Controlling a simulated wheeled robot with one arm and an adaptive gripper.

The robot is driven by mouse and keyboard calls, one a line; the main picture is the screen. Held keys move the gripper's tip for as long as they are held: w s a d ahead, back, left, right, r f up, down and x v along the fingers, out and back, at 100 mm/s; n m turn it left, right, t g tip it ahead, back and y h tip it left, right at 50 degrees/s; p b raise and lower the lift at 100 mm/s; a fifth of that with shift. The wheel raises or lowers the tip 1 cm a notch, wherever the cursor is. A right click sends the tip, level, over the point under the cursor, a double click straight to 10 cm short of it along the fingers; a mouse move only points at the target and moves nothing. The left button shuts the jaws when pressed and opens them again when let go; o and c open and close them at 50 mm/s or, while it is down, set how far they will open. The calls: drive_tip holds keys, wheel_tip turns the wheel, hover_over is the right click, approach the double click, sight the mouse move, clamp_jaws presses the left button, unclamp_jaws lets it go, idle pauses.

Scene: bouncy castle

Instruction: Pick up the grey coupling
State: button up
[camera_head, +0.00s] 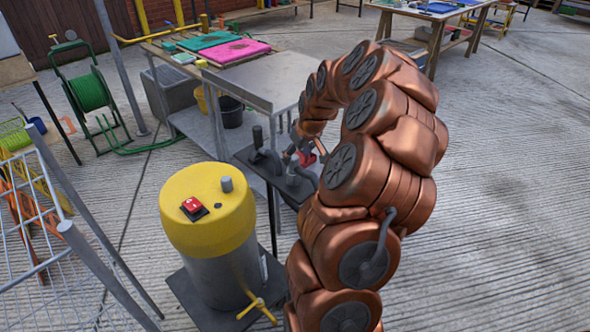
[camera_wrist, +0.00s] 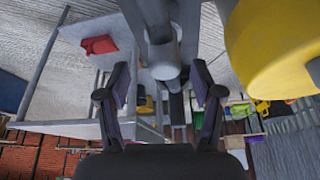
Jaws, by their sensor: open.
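A grey round hollow-ended piece, which looks like the grey coupling (camera_wrist: 164,52), is at the upper middle of the wrist view. It lies ahead of my gripper (camera_wrist: 160,78), roughly between the two dark fingers. The fingers stand apart with nothing clearly held between them. I cannot tell whether either finger touches the piece. In the head view my gripper (camera_head: 306,146) is small and partly hidden by my copper arm, above a small dark stand. Dark grey fittings (camera_head: 262,158) stand on it; I cannot tell which one is the coupling.
A red item (camera_wrist: 98,44) lies beside the grey piece. A yellow-topped drum (camera_head: 208,210) with a red switch stands close by on the left. A metal table (camera_head: 268,80) is behind the stand. A white wire rack (camera_head: 45,240) is far left. Paving at right is clear.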

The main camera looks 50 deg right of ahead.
sight(298, 172)
drive_tip(key=x, duration=0.4)
drive_tip(key=shift+s+a+f, duration=0.15)
drive_tip(key=shift+a+f, duration=0.05)
drive_tip(key=shift+a, duration=0.05)
drive_tip(key=c, duration=1.1)
